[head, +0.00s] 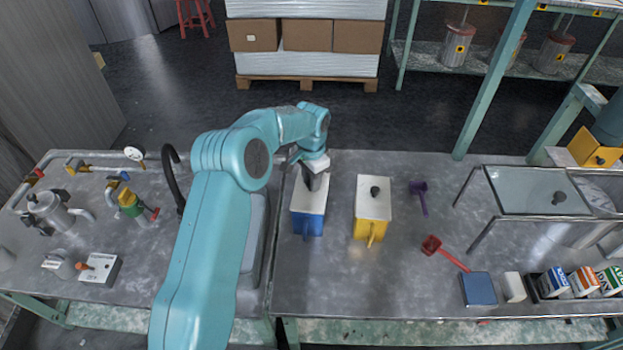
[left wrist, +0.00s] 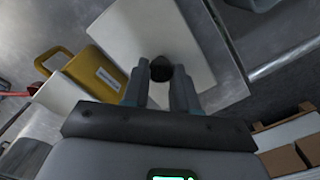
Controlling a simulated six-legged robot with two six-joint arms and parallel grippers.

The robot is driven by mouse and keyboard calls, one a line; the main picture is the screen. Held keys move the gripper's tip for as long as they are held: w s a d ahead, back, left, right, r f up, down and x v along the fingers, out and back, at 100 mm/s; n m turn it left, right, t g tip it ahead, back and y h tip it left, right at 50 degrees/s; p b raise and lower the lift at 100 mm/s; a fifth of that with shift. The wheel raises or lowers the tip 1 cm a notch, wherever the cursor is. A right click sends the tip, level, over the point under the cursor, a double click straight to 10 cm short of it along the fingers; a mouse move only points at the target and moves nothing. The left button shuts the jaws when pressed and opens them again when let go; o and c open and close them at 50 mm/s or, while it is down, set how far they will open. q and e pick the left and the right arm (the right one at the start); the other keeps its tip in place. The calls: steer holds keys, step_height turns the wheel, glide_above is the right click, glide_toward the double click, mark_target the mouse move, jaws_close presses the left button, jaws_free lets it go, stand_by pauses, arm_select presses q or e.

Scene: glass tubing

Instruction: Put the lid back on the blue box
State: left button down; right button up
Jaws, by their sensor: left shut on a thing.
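The blue box (head: 308,226) stands on the metal table, left of the yellow box. A white lid (head: 311,199) lies over its top, and only the blue front side shows below it. My left gripper (head: 315,180) comes down over the back part of the lid. In the left wrist view its fingers (left wrist: 160,88) are shut on the lid's dark knob (left wrist: 161,67). The white lid (left wrist: 148,30) fills the middle there and hides the blue box. I cannot tell whether the lid rests fully on the rim. My right gripper is not in view.
The yellow box (head: 371,222) with its own white, knobbed lid stands close on the right. A purple scoop (head: 422,196) and a red scoop (head: 436,248) lie further right. A glass-topped stand (head: 540,190) and small cartons (head: 582,280) are at the right. Pipework lies left.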

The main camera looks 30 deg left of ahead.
arm_select(q)
steer(key=shift+f, duration=0.15)
stand_by(0.4)
stand_by(0.4)
steer(key=shift+c, duration=1.6)
jaws_free()
steer(key=shift+r+p, duration=2.15)
steer(key=shift+r, duration=1.45)
steer(key=shift+c, duration=0.3)
jaws_close()
steer(key=shift+f, duration=0.2)
